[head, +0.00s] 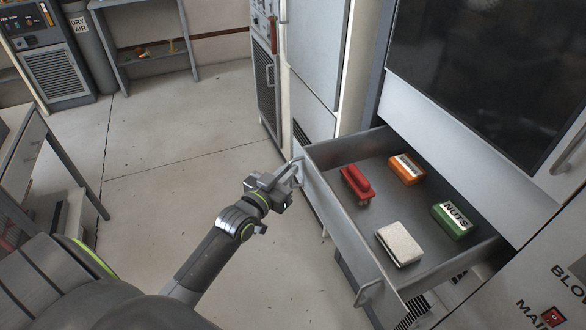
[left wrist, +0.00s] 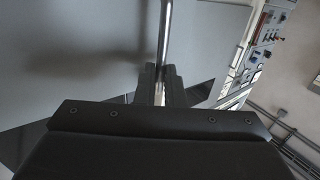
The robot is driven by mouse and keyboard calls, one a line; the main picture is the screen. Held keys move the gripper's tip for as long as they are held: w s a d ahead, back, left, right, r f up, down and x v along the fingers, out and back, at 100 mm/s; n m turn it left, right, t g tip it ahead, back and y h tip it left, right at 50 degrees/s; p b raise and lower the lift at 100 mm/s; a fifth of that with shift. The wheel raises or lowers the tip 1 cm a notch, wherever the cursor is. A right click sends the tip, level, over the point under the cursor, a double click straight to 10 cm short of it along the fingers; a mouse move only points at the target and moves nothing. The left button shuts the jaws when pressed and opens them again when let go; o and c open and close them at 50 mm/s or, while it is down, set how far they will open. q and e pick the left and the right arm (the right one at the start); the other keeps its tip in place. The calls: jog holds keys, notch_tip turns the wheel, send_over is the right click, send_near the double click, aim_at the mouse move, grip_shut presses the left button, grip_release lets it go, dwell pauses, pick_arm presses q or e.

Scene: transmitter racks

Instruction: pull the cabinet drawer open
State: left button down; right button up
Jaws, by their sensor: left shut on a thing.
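The cabinet drawer (head: 338,232) is a grey metal drawer that stands well out from the cabinet (head: 455,110), in the head view. It has two bar handles on its front: one at the far end where my left gripper is, and a near handle (head: 369,292). My left gripper (head: 286,180) is shut on the far handle. In the left wrist view the handle bar (left wrist: 165,45) runs down between the two fingers (left wrist: 155,85). My right gripper is not in view.
Inside the drawer lie a red item (head: 357,184), an orange box (head: 406,169), a green box marked NUTS (head: 454,219) and a white pad (head: 398,244). A bench (head: 30,150) stands at the left. The floor (head: 180,160) left of the drawer is clear.

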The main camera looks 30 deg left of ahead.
pick_arm(q)
jog(key=c, duration=1.5)
grip_release()
jog(key=shift+c, duration=0.2)
jog(key=shift+s, duration=0.1)
jog(key=s+a, duration=0.1)
jog(key=s, duration=1.6)
jog(key=shift+s+a, duration=0.15)
